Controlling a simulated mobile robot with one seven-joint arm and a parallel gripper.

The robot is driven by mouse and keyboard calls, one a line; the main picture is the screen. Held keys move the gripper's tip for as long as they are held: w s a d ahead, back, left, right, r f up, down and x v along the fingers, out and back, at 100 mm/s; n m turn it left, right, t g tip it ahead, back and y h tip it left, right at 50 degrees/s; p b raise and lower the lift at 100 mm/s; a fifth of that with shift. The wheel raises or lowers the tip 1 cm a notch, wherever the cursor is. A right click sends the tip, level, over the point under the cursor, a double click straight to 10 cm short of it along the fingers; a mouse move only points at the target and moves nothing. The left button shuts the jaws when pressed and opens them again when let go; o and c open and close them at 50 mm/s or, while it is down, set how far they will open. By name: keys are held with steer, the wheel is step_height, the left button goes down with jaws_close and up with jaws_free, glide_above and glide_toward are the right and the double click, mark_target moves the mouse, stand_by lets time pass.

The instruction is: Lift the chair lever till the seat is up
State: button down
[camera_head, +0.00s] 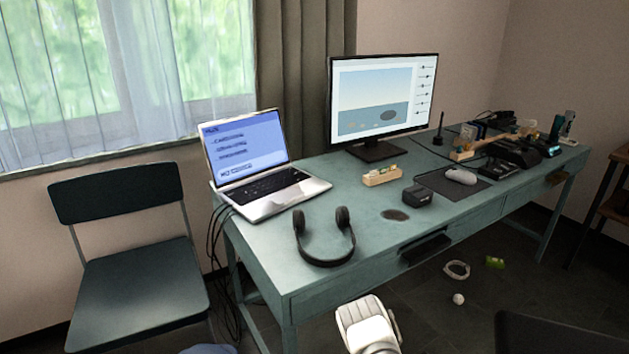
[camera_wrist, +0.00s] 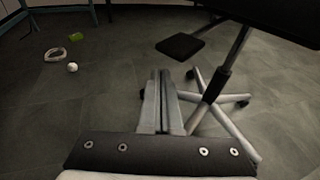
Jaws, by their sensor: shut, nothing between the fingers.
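The office chair shows in the wrist view, with its dark seat (camera_wrist: 275,18) at the upper right, a grey column (camera_wrist: 234,50) and a pale star base (camera_wrist: 222,118) on wheels. A dark flat paddle (camera_wrist: 180,46) on a thin rod, which looks like the chair lever, sticks out left from under the seat. My gripper (camera_wrist: 161,76) is shut and empty. Its tips appear just below the paddle in the picture, with a strip of floor between them; the depth gap cannot be told. In the head view, only a dark part of the chair (camera_head: 560,334) shows at the lower right.
A teal desk (camera_head: 335,283) holds a laptop (camera_head: 265,185), monitor and headphones. A dark chair (camera_head: 135,285) stands at the left. On the floor lie a pale ring (camera_head: 457,270), a white ball (camera_head: 458,299) and a green object (camera_head: 495,262). Floor left of my gripper is mostly clear.

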steer(key=w+a+b, duration=0.3)
steer(key=w+a, duration=0.1)
steer(key=a, duration=0.2)
steer(key=shift+b, duration=0.35)
steer(key=shift+a, duration=0.1)
